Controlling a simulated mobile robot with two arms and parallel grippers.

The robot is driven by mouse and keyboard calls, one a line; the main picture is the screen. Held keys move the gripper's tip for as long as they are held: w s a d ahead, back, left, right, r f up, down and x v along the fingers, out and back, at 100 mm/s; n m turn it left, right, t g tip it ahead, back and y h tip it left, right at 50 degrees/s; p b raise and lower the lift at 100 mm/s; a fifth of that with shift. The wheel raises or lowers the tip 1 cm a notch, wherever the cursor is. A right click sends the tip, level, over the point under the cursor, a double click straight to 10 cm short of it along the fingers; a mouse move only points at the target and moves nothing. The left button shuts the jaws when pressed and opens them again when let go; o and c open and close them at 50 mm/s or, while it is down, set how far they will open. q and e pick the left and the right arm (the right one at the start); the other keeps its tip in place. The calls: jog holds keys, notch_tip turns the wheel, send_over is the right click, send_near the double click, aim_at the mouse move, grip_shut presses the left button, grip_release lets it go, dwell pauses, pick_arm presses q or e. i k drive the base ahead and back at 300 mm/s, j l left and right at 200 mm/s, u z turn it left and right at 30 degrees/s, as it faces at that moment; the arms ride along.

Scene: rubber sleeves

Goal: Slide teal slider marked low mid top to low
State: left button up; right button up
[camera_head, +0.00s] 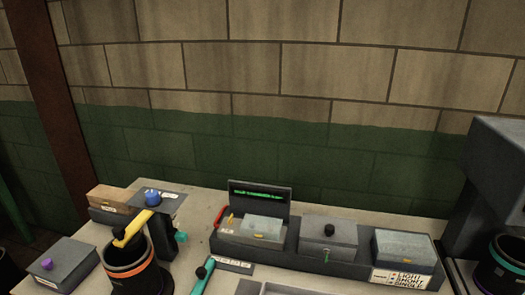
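A small teal block (181,237) sticks out from the right side of a grey stand (170,205) at the left of the bench. It may be the teal slider, but I cannot read any low, mid or top marks beside it. A teal handle with a black end (203,279) lies lower down, next to a dark plate with small white labels (231,265) that are too small to read. The fingers of my left and right grippers do not show.
A box with a purple knob (66,265) stands at far left.

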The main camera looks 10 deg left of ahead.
aim_at(176, 235)
jog(key=u, duration=1.3)
jog(key=j+z, duration=0.2)
jog(key=j, duration=0.5)
jog(key=i, duration=0.05)
